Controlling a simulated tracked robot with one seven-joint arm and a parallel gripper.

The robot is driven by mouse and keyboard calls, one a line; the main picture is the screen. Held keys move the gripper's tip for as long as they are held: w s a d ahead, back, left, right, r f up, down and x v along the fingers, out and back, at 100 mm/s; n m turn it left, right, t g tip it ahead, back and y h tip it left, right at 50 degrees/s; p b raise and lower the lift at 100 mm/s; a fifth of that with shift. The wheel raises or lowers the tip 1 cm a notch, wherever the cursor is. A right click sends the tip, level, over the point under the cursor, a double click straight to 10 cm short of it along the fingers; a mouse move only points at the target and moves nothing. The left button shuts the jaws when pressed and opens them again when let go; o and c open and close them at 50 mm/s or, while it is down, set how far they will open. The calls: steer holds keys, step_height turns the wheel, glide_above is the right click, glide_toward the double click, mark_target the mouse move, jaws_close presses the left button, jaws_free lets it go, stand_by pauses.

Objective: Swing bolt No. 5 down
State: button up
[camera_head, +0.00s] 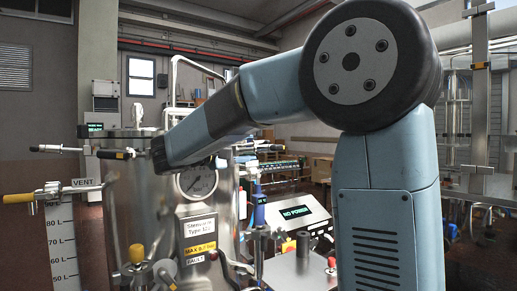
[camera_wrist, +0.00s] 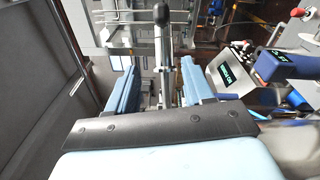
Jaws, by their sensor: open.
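In the wrist view my gripper (camera_wrist: 158,69) is open, with one blue finger on each side of a metal rod with a dark rounded end (camera_wrist: 161,16). The rod, which looks like a swing bolt, lies between the fingers in the picture; I cannot tell whether they touch it. Its number does not show. In the head view my arm reaches left to the steel pressure vessel (camera_head: 135,200), and the gripper is not clearly visible. Near the vessel rim are a dark-handled rod (camera_head: 113,154) and another rod (camera_head: 50,149) jutting left; I cannot tell which is No. 5.
A pressure gauge (camera_head: 197,180) is on the vessel front, above a type label (camera_head: 199,226). A "NO POWER" display (camera_head: 296,212) stands to the right. Pipes and valves crowd the space around the vessel.

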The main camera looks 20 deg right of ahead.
steer(key=shift+v, duration=1.95)
